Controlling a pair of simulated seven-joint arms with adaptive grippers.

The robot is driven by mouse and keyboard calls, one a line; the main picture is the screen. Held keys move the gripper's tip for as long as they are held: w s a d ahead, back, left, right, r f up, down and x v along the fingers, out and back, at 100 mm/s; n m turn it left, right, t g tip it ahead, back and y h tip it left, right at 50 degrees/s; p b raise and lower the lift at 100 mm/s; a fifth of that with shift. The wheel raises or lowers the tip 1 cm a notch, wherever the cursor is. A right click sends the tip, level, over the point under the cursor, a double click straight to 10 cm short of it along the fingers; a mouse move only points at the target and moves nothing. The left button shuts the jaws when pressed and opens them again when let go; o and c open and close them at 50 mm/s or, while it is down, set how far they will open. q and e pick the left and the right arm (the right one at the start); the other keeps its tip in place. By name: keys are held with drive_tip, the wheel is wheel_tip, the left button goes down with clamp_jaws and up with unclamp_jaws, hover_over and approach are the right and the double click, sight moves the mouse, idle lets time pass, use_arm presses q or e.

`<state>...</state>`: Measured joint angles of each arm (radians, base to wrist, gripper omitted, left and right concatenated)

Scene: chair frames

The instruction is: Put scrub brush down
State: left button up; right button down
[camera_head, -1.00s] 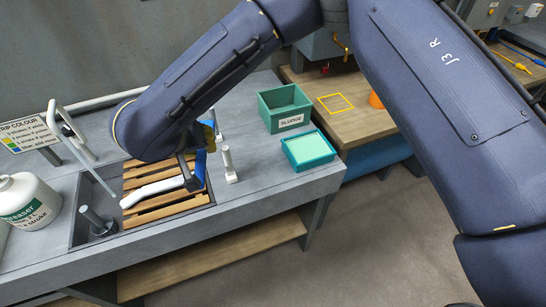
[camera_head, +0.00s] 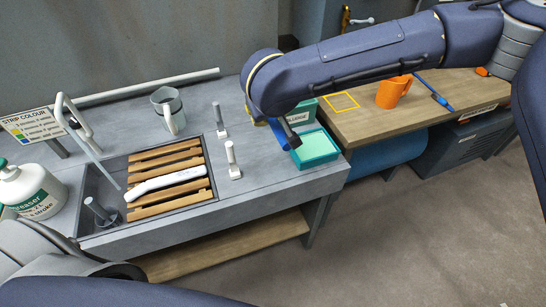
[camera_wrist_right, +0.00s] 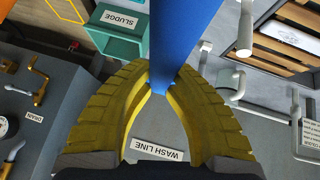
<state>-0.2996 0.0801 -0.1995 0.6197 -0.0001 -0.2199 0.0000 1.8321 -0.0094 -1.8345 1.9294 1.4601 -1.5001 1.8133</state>
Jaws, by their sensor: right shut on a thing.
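My right gripper (camera_head: 268,123) is shut on a blue bar, which I take to be the scrub brush (camera_head: 279,133). In the right wrist view, the yellow fingers (camera_wrist_right: 160,88) close on the blue brush handle (camera_wrist_right: 184,38), which runs up out of the picture. In the head view, the brush is held in front of the teal sludge box and near the low teal tray (camera_head: 315,151). Its height over the bench is hard to tell. The gripper and arm hide part of the brush and box. My left gripper is not in view.
A white curved tool (camera_head: 165,183) lies on wooden slats (camera_head: 165,157) in the sink. Upright pegs (camera_head: 233,160), a grey jug (camera_head: 172,112) and a degreaser bottle (camera_head: 32,190) stand around. An orange mug (camera_head: 392,92) stands on the wooden bench. Grey worktop (camera_head: 262,180) is clear in front.

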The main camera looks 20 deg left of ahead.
wheel_tip(320, 180, down, 18)
drive_tip(key=shift+f, duration=0.1)
idle(0.6)
drive_tip(key=c, duration=1.4)
unclamp_jaws()
drive_tip(key=shift+f, duration=0.1)
drive_tip(key=shift+o, duration=0.2)
drive_tip(key=v, duration=1.2)
drive_tip(key=shift+a, duration=0.1)
